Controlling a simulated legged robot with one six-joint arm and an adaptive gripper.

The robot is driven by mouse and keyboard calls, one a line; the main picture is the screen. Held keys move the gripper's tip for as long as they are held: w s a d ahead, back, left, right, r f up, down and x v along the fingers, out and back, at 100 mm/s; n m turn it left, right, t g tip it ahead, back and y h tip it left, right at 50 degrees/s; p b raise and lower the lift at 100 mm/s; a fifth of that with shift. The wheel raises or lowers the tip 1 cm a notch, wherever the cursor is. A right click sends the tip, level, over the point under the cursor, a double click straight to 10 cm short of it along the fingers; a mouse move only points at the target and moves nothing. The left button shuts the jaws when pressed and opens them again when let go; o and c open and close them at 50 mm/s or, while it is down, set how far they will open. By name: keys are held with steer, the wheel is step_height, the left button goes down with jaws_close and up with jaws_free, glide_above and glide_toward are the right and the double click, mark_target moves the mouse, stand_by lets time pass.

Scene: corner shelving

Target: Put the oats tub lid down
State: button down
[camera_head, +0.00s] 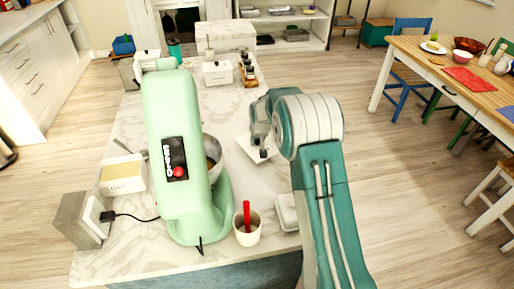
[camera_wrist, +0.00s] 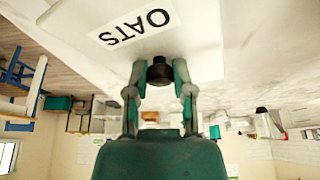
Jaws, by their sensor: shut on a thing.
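The oats tub lid (camera_head: 248,146) is a white square plate over the marble counter, right of the green mixer. In the wrist view the lid (camera_wrist: 205,50) fills the top middle, with an upside-down OATS label and a black knob (camera_wrist: 160,71). My gripper (camera_head: 263,151) is shut on that knob; its two fingers (camera_wrist: 160,76) press it from both sides. I cannot tell whether the lid touches the counter. A white tub (camera_head: 122,174) with a small label stands uncovered left of the mixer, showing pale contents.
The mint-green mixer (camera_head: 175,150) with its bowl stands left of my gripper. A cup with a red utensil (camera_head: 247,228) and a white container (camera_head: 287,212) are nearer. A white lidded canister (camera_head: 217,73) and several small jars stand farther back. Some counter (camera_head: 217,108) beyond the lid is clear.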

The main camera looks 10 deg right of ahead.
mark_target(256, 146)
steer(key=f, duration=0.1)
steer(key=a+f, duration=0.1)
steer(key=f, duration=0.1)
steer(key=shift+f, duration=0.25)
steer(key=shift+d, duration=0.4)
steer(key=shift+c, duration=2.4)
jaws_free()
steer(key=shift+a, duration=0.1)
steer(key=shift+a, duration=0.1)
